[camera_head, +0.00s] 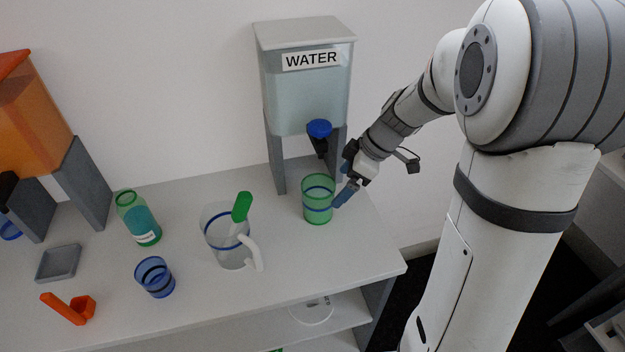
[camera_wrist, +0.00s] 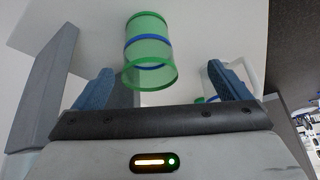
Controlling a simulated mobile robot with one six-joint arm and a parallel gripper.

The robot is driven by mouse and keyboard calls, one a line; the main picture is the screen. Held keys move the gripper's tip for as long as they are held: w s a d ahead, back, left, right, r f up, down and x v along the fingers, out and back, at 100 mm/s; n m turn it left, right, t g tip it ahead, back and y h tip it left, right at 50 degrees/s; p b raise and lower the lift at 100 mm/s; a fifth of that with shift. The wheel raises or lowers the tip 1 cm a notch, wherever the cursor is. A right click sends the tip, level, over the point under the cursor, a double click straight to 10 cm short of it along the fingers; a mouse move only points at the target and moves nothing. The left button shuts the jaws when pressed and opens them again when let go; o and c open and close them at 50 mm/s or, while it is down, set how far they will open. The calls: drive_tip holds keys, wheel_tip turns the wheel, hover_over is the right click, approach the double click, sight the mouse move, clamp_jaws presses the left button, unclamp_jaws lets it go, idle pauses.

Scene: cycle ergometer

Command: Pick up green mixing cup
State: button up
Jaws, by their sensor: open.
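The green mixing cup (camera_head: 318,199) is see-through with a blue band and stands upright on the table, in front of the water dispenser. In the wrist view the cup (camera_wrist: 148,50) shows ahead of my gripper, between the lines of its two fingers and a little left of the middle. My gripper (camera_head: 346,180) is at the cup's right side, close to it, with blue fingertips. In the wrist view my gripper (camera_wrist: 160,88) is open, with its fingers spread and nothing held. I cannot tell whether a finger touches the cup.
The water dispenser (camera_head: 305,85) with a blue tap stands behind the cup. A clear pitcher (camera_head: 222,240) with a green-handled tool is left of it. Further left are a blue cup (camera_head: 155,278), a green bottle (camera_head: 139,220), a grey tray (camera_head: 58,262) and an orange scoop (camera_head: 68,308).

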sight(322, 194)
drive_tip(key=shift+n+y, duration=0.3)
drive_tip(key=shift+n, duration=0.4)
drive_tip(key=w+a+f, duration=0.1)
drive_tip(key=f, duration=0.1)
drive_tip(key=w+a+f+p, duration=0.1)
drive_tip(key=a+f, duration=0.1)
drive_tip(key=w+a+f+p, duration=0.1)
drive_tip(key=f, duration=0.1)
drive_tip(key=shift+a+f, duration=0.2)
drive_tip(key=shift+f, duration=0.05)
drive_tip(key=shift+a+f+p, duration=0.2)
drive_tip(key=shift+f+p, duration=0.1)
drive_tip(key=shift+f, duration=0.2)
drive_tip(key=shift+c, duration=0.6)
drive_tip(key=c, duration=1.2)
